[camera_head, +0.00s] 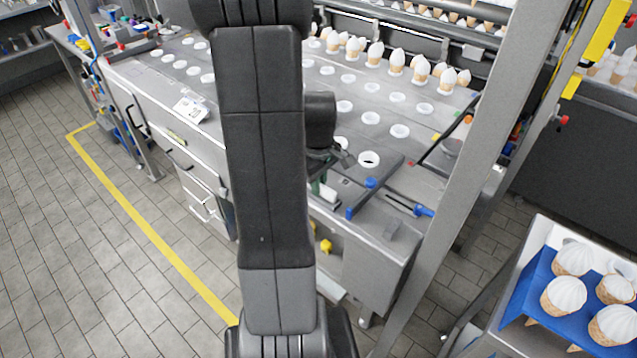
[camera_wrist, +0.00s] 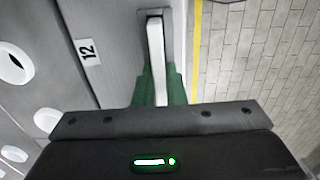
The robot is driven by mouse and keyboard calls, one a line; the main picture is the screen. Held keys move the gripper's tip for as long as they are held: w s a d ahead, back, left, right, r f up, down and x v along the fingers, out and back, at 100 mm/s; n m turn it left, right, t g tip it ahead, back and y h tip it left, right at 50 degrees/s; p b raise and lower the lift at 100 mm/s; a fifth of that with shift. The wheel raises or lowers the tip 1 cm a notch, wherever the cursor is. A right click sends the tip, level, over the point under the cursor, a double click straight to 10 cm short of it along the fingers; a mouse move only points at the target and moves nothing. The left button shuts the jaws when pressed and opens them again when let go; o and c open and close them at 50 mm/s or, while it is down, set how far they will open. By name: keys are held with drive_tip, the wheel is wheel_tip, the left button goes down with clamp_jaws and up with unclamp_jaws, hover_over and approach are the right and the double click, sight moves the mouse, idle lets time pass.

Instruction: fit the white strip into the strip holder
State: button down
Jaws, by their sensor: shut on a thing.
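In the wrist view, my gripper (camera_wrist: 159,84) has green fingers closed on both sides of a white strip (camera_wrist: 157,52). The strip is long and narrow and runs away from the gripper toward the top of the picture. Its far end overlaps a dark grey bracket (camera_wrist: 168,22), which looks like the strip holder, at the edge of the grey table. I cannot tell whether the strip is inside the bracket or only over it. In the head view my arm hides most of the gripper, near the table's front edge.
A label reading 12 (camera_wrist: 89,51) is on the grey surface left of the strip. White rings (camera_head: 371,118) sit in rows on the table (camera_head: 290,110). Blue-ended rods (camera_head: 424,211) lie at its right corner. Open tiled floor (camera_head: 90,240) lies in front.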

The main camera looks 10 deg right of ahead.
drive_tip(key=shift+r, duration=0.15)
drive_tip(key=shift+r+p, duration=0.25)
drive_tip(key=shift+p, duration=0.05)
drive_tip(key=shift+f+b, duration=0.5)
idle(2.5)
drive_tip(key=shift+r, duration=0.2)
drive_tip(key=shift+r+p, duration=0.3)
drive_tip(key=shift+p, duration=0.1)
drive_tip(key=shift+f+b, duration=0.45)
idle(2.2)
drive_tip(key=c, duration=1.4)
unclamp_jaws()
